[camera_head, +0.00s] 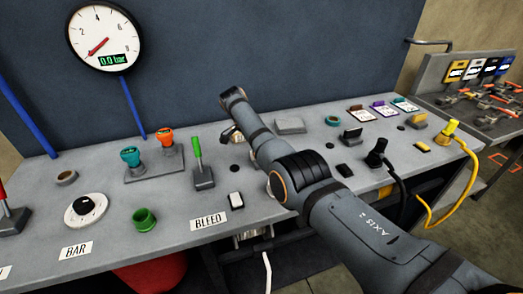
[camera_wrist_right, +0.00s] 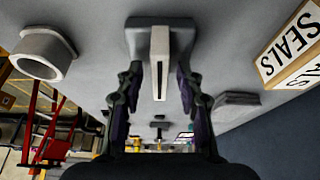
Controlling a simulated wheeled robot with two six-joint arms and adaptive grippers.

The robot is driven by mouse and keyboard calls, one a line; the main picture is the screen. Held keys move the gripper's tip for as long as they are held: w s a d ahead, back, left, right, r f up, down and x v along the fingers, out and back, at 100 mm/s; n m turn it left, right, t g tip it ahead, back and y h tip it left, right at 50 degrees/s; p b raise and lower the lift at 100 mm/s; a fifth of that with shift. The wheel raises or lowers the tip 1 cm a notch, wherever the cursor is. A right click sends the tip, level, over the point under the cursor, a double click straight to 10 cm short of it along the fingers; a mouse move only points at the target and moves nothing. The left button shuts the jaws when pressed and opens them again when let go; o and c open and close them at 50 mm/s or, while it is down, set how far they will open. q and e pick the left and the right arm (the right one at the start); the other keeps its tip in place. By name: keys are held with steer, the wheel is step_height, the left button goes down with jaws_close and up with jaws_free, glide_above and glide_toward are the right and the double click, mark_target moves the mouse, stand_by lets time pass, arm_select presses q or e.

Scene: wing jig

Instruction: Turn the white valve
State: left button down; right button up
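In the right wrist view, a narrow white handle (camera_wrist_right: 160,62) with a dark slot stands out from a grey block. My right gripper (camera_wrist_right: 160,82) is open, with one finger on each side of the handle and gaps showing between. I cannot tell whether this handle is the white valve. In the head view, my right arm reaches across the panel, and its gripper is mostly hidden behind the arm. A round white knob (camera_head: 87,209) with a black centre sits above the BAR label at the left of the panel, apart from the arm. My left gripper is not in view.
The grey panel (camera_head: 50,240) carries a green lever (camera_head: 197,150), teal (camera_head: 130,157) and orange (camera_head: 165,137) knobs, and a green ring (camera_head: 144,220). A gauge (camera_head: 105,37) reads 0.0 bar. A SEALS label (camera_wrist_right: 290,45) and grey ring (camera_wrist_right: 42,55) flank the gripper.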

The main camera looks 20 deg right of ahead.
steer(key=v, duration=0.7)
steer(key=shift+a+r, duration=0.15)
steer(key=shift+r, duration=0.1)
